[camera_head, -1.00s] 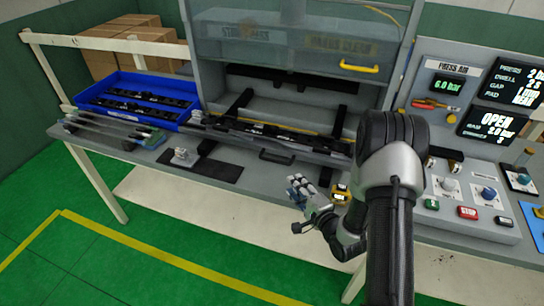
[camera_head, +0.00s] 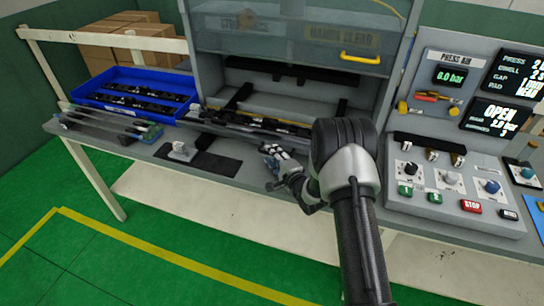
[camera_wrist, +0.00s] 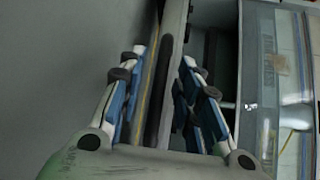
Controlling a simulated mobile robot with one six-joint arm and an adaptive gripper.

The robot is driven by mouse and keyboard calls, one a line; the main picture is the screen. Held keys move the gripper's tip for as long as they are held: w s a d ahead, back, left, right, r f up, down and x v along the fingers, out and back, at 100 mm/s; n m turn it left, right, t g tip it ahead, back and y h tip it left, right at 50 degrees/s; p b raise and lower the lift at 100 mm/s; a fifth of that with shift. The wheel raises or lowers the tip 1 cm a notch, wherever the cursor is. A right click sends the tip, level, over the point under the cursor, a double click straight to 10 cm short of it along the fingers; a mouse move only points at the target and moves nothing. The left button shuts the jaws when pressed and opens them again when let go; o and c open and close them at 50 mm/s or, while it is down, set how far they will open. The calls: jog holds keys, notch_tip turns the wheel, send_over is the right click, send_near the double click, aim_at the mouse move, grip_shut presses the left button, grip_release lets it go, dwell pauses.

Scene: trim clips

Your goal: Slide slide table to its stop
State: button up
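The slide table (camera_head: 226,132) is a long dark tray lying across the front of the press opening, with black trim parts on it. Its front handle is not clear in the head view, where my gripper (camera_head: 270,156) is in front of that area. In the wrist view a dark bar (camera_wrist: 168,95), seemingly the handle, runs lengthwise between the fingers of my gripper (camera_wrist: 164,75). The fingers are apart, one on each side of the bar. I cannot tell whether either finger touches it.
A blue bin (camera_head: 134,112) of black parts stands at the left. The raised clear guard (camera_head: 285,38) has a yellow handle. The control panel (camera_head: 452,190) with buttons stands at the right.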

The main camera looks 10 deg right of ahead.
jog(key=shift+w+a, duration=0.15)
jog(key=shift+w, duration=0.5)
jog(key=shift+c, duration=0.6)
grip_shut()
